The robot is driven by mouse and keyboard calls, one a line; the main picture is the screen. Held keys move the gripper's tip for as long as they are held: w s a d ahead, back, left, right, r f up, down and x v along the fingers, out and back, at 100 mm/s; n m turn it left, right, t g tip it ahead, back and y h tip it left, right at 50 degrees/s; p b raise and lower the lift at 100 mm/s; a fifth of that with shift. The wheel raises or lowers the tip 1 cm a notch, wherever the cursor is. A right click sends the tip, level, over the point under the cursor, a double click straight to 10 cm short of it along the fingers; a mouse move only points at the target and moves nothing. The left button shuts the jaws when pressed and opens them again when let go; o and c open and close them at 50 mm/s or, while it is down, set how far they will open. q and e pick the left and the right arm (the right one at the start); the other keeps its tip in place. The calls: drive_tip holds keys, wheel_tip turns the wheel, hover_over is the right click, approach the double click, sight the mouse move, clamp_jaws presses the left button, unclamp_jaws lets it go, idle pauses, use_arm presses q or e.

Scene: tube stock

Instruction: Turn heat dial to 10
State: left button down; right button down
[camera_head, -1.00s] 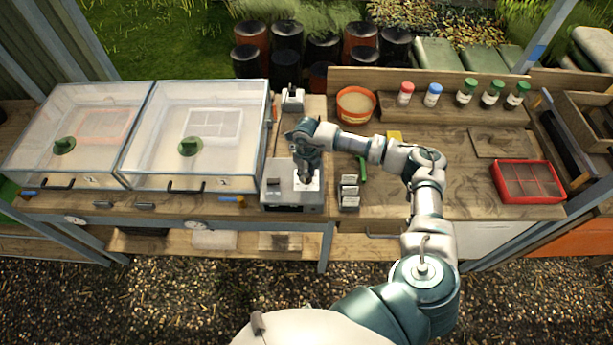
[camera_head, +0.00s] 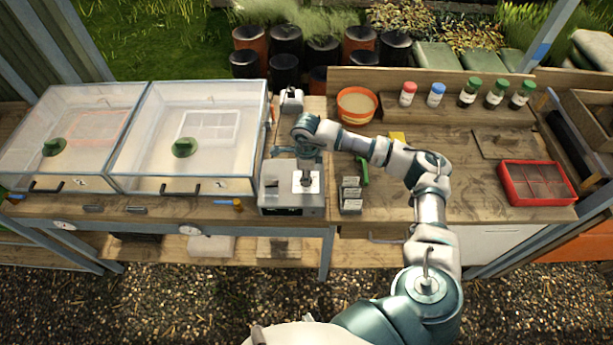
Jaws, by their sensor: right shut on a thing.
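The heat control box (camera_head: 278,201) is a grey unit on the bench, with a white square plate (camera_head: 314,187) on its top right. My right gripper (camera_head: 306,182) points down onto the plate, shut on the dial there. The gripper covers most of the dial, so its pointer and any numbers cannot be read. My right arm reaches in from the lower right. My left gripper is not in view.
Two clear propagator boxes (camera_head: 187,150) with green vents stand to the left. Small grey blocks (camera_head: 351,195) and a green tool (camera_head: 363,172) sit close right of the control box. An orange bowl (camera_head: 356,104), several bottles (camera_head: 437,95) and a red tray (camera_head: 537,184) are further right.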

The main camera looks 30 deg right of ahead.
drive_tip(key=shift+f+n, duration=0.1)
drive_tip(key=shift+n, duration=0.2)
idle(0.4)
drive_tip(key=c, duration=0.9)
unclamp_jaws()
drive_tip(key=shift+o, duration=0.4)
drive_tip(key=shift+w, duration=0.15)
drive_tip(key=shift+r, duration=0.35)
wheel_tip(320, 180, up, 11)
